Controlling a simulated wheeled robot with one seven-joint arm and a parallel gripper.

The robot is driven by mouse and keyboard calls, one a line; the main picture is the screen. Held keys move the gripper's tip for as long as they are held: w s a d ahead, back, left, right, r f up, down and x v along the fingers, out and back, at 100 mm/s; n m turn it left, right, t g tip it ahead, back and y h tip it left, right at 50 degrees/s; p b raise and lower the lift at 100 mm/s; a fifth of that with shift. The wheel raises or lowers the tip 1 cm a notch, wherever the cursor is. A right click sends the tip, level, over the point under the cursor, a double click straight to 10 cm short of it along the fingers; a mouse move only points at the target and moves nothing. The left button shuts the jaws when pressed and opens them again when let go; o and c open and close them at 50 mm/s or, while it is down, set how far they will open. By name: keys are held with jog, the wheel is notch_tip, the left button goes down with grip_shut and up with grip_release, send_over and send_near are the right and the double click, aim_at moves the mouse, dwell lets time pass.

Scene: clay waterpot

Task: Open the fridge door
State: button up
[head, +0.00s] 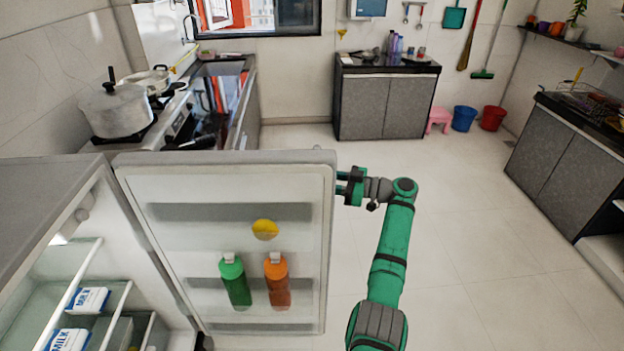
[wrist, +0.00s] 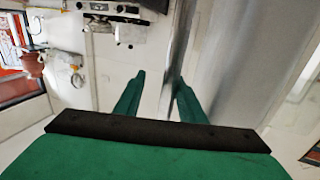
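The fridge door (head: 232,172) is swung wide open in the head view, with its inner side and shelves facing me. The open fridge body (head: 40,200) is at the left. My gripper (head: 342,188) is beside the door's free edge, at the right of the door. In the wrist view, the two green fingers of my gripper (wrist: 158,80) stand apart. A thin grey vertical edge or bar shows between them, close to the right finger. I cannot tell whether it touches. The door's handle is not clearly visible.
Green (head: 235,282) and orange (head: 277,281) bottles and a yellow round item (head: 265,229) sit in the door. Milk cartons (head: 88,300) are inside the fridge. A stove with a pot (head: 118,108) stands behind the door. The floor (head: 470,220) to the right is clear.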

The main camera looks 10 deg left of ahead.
jog(key=d, duration=1)
jog(key=shift+s+d, duration=0.25)
jog(key=shift+d, duration=0.1)
